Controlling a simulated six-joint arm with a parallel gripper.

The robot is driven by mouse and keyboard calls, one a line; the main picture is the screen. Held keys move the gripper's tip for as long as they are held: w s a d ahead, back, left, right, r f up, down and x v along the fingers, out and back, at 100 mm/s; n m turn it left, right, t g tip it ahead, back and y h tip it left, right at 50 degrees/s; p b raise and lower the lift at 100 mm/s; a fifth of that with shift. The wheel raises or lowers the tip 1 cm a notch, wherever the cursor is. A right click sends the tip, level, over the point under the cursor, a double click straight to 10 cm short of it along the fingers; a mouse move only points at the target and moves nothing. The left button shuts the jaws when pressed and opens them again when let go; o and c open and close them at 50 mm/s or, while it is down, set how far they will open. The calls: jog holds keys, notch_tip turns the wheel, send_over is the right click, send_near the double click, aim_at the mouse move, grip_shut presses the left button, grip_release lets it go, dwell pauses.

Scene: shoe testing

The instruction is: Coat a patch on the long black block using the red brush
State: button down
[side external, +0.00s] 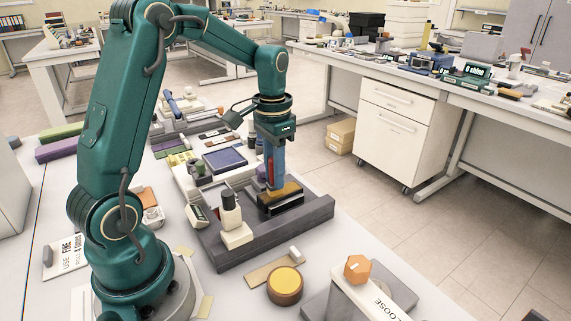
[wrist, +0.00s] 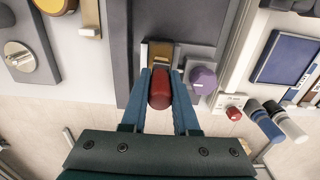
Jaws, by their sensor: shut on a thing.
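My gripper (side external: 271,178) points straight down with its blue fingers shut on the red brush (side external: 269,168). In the wrist view the brush's rounded red end (wrist: 160,92) shows between the two fingers (wrist: 160,84). The long black block (side external: 283,209) lies in a dark grey tray (side external: 315,216), directly below my gripper. A tan-gold area (side external: 290,189) shows on top of the block, and it also shows just past the brush in the wrist view (wrist: 160,53). The brush's lower tip is hidden, so I cannot tell whether it touches the block.
A purple knob (wrist: 203,79) is close to my right finger in the wrist view. A round yellow-topped pot (side external: 285,284) and an orange piece (side external: 357,268) stand in front of the tray.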

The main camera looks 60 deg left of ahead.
jog(key=shift+s, duration=1.95)
jog(key=shift+w, duration=5.15)
notch_tip(320, 180, up, 8)
jog(key=shift+f, duration=0.1)
jog(key=f, duration=0.7)
jog(key=shift+s+f, duration=0.3)
jog(key=shift+f, duration=0.1)
jog(key=shift+s, duration=4.85)
jog(key=shift+w, duration=5.1)
notch_tip(320, 180, up, 8)
